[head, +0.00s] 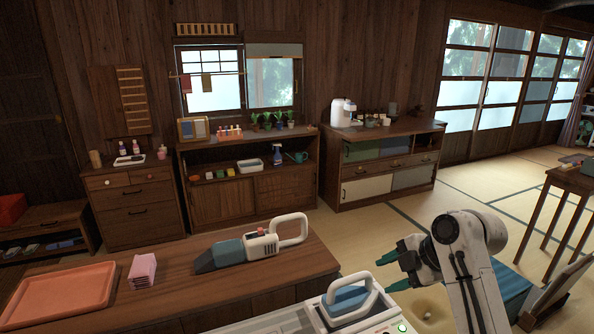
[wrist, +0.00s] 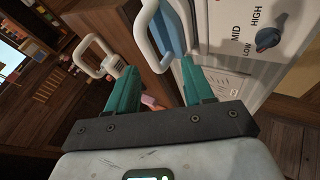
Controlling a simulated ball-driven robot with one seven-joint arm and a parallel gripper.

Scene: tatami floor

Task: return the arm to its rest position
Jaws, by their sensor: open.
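My arm rises at the lower right of the head view, white and bent at a dark joint. My gripper (head: 384,273) has two teal fingers that stand apart and point left, with nothing between them. It is raised to the right of the wooden counter and the handled blue-and-white thing. In the wrist view the teal fingers of my gripper (wrist: 152,76) are also spread and empty. The handled blue-and-white thing shows just beyond the right finger there, and I cannot tell its exact distance.
The handled blue-and-white thing (head: 348,300) is at the bottom centre. A dial (wrist: 268,39) marks a white panel. Open tatami (head: 365,240) lies behind; a table (head: 572,182) stands right.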

